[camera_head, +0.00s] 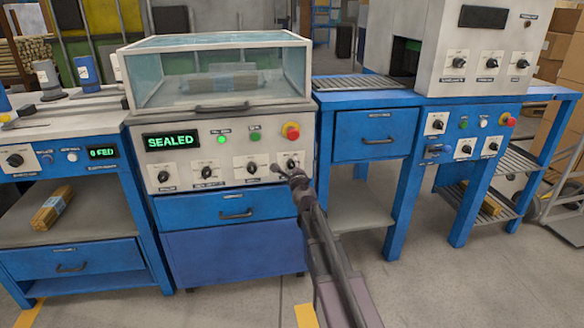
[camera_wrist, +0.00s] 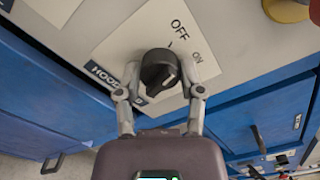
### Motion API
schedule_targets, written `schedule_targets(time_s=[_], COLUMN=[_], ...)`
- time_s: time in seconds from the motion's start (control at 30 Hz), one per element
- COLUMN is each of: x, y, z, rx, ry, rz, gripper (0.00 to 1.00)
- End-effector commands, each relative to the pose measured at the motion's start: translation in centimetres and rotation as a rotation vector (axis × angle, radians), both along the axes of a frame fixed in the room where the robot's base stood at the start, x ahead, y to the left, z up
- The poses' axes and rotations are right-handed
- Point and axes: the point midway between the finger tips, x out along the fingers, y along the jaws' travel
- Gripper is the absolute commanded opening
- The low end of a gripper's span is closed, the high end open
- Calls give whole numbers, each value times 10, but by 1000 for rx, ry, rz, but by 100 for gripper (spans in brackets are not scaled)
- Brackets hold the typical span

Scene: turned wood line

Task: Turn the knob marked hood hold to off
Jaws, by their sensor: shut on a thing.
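The dark round knob (camera_wrist: 158,70) sits on a pale plate (camera_wrist: 112,52) in the wrist view. OFF and ON are printed above it. Its label (camera_wrist: 102,76) reads "HOOD" and part of a second word, the rest hidden by a finger. My gripper (camera_wrist: 161,84) is shut on the knob, one finger on each side. The knob's exact pointer direction is hard to tell. In the head view my gripper (camera_head: 286,172) is at the rightmost knob position on the hooded machine's front panel (camera_head: 215,163) and hides most of that knob.
The display (camera_head: 171,141) reads SEALED, and a green lamp (camera_head: 222,142) is lit. A red stop button (camera_head: 291,131) sits just above my gripper. Other knobs (camera_head: 207,173) are to the left.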

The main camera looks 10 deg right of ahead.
Motion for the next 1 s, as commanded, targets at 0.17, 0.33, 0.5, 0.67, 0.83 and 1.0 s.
schedule_targets(time_s=[0.17,0.33,0.5,0.67,0.83,1.0], x=[2,2,2,3,2,2], y=[0,0,0,0,0,0], z=[0,0,0,0,0,0], rx=[-119,-190,-221,-227,-227,-226], ry=[2,3,4,4,4,4], rz=[-1,-1,-1,-1,-1,-1], gripper=[2,2,2,3,2,84])
